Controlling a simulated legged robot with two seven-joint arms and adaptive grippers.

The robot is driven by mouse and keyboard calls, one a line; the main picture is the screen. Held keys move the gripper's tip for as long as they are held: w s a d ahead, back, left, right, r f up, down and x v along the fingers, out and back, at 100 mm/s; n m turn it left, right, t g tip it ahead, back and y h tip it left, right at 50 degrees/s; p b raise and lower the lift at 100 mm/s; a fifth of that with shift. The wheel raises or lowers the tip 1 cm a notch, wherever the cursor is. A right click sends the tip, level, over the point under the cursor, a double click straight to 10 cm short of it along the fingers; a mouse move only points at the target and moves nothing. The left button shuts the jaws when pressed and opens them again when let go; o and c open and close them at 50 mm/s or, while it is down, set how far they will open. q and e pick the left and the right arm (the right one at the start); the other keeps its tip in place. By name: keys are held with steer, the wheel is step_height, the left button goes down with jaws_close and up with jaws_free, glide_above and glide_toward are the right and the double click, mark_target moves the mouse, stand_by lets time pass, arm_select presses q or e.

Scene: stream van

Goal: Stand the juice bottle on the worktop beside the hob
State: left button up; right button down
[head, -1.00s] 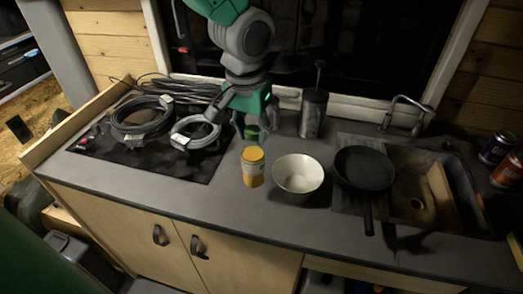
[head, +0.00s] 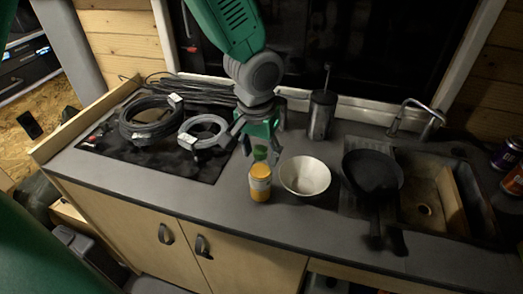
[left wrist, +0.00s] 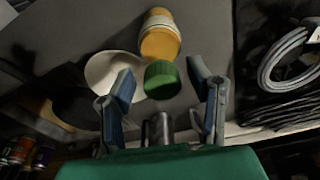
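My left gripper (head: 262,143) is open just above the bottle, pointing down. My right gripper is not seen.
The white bowl (head: 304,177) stands close right of the bottle. A black pan (head: 372,174) lies beside the sink (head: 425,205). A dark canister (head: 321,115) stands behind. Cable coils (head: 147,121) lie on the hob. Worktop left of the bottle is clear.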

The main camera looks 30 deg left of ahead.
arm_select(q)
step_height(320, 180, up, 12)
steer(key=s, duration=0.1)
steer(key=shift+s, duration=0.2)
stand_by(0.3)
stand_by(0.5)
